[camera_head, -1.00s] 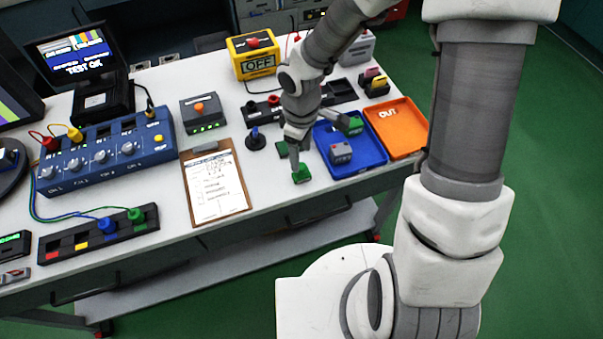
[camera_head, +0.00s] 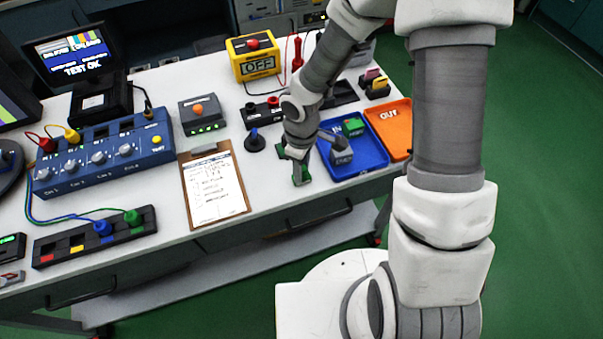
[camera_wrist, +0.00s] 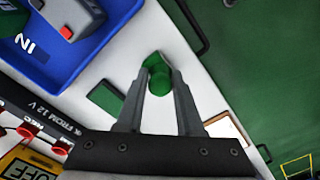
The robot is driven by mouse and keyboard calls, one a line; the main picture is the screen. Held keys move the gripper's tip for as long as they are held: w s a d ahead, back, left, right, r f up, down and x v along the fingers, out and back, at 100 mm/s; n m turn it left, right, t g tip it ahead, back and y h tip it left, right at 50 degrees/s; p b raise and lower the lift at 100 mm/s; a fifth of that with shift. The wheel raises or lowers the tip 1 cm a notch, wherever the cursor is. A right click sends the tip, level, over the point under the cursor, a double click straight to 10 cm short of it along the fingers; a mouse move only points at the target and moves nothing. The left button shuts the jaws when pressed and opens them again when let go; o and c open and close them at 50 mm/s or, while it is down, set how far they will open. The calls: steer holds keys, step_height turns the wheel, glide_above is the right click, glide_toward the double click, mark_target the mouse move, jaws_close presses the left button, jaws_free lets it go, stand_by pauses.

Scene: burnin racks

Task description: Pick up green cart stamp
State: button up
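The green cart stamp (camera_head: 297,174) stands near the front edge of the white bench, left of the blue tray. My gripper (camera_head: 300,163) reaches down over it, and a grey finger hides part of it. In the wrist view the round green handle of the stamp (camera_wrist: 159,82) fills the narrow gap between the fingertips of my gripper (camera_wrist: 160,74). The fingers appear closed on both its sides. The stamp's base is mostly hidden. A flat dark green pad (camera_wrist: 105,97) lies beside the stamp, apart from it; my arm partly covers it in the head view.
The blue IN tray (camera_head: 366,172) holds a grey block and a green block, close to the right. The orange OUT tray (camera_head: 397,122) is beyond it. A clipboard (camera_head: 215,187) lies to the left. A dark blue-topped knob (camera_head: 255,141) stands behind; the bench edge is close.

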jaws_close()
steer(key=shift+r, duration=0.1)
steer(key=shift+r, duration=0.55)
step_height(320, 180, up, 3)
steer(key=shift+f+p, duration=0.1)
steer(key=shift+p, duration=0.55)
steer(key=s+d+r+p, duration=0.3)
steer(key=s+d+r, duration=0.2)
steer(key=d, duration=0.5)
steer(key=shift+s+r+p, duration=0.3)
steer(key=shift+s+r, duration=0.1)
steer(key=shift+r, duration=0.6)
